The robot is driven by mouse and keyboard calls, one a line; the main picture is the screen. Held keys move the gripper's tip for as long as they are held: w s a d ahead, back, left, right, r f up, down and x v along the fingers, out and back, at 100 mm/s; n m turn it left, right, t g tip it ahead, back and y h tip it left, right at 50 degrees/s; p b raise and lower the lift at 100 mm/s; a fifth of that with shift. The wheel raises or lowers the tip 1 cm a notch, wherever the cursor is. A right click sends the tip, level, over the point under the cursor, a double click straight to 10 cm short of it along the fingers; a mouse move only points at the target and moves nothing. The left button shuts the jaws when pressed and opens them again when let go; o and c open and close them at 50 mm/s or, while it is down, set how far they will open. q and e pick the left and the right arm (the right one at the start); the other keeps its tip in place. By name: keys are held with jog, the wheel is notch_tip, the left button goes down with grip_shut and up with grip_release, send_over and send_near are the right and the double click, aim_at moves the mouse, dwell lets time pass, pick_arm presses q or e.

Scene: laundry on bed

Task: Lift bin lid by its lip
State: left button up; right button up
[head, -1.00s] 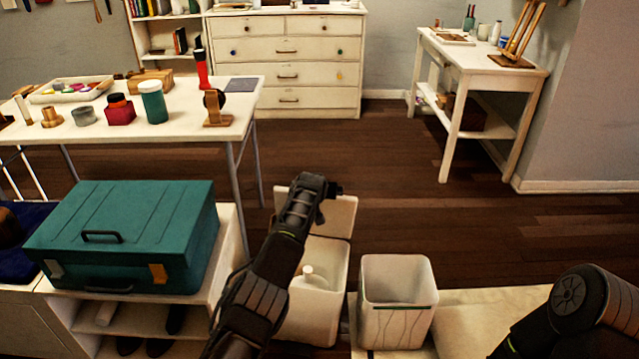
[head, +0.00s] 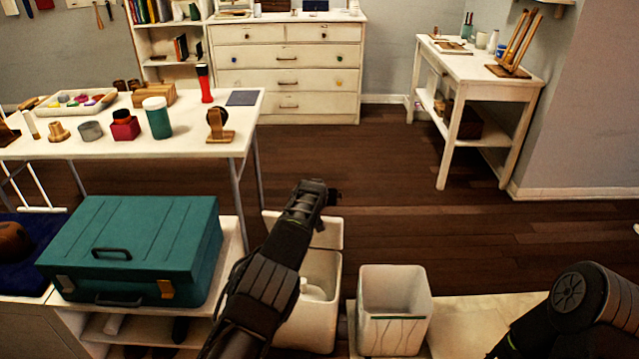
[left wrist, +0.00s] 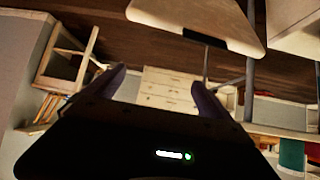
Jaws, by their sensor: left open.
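The white bin (head: 312,318) stands at the lower middle of the head view, partly hidden by my left arm. A pale bottle-like thing (head: 318,290) is inside it. Its pale lid (head: 328,234) stands open at the bin's far side. In the left wrist view the lid (left wrist: 195,18) is at the top, with a dark strip on its near edge. My left gripper (head: 334,196) is just beyond the lid in the head view. Its fingers (left wrist: 155,88) are apart and empty in the left wrist view, with a gap to the lid. My right gripper is out of view.
A second, open white bin (head: 394,325) stands to the right. A teal case (head: 135,250) sits on a low white shelf at left. A white table (head: 190,145) with several small items is behind it. Wooden floor (head: 430,220) is clear beyond the bins.

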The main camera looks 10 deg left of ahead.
pick_arm(q)
jog(key=r+p, duration=0.1)
jog(key=s+r+p, duration=0.1)
jog(key=r, duration=0.1)
jog(key=shift+d+r, duration=0.1)
jog(key=shift+r, duration=0.1)
dwell(0.3)
jog(key=shift+b, duration=0.5)
jog(key=shift+r, duration=0.1)
jog(key=v, duration=0.7)
jog(key=shift+s, duration=0.25)
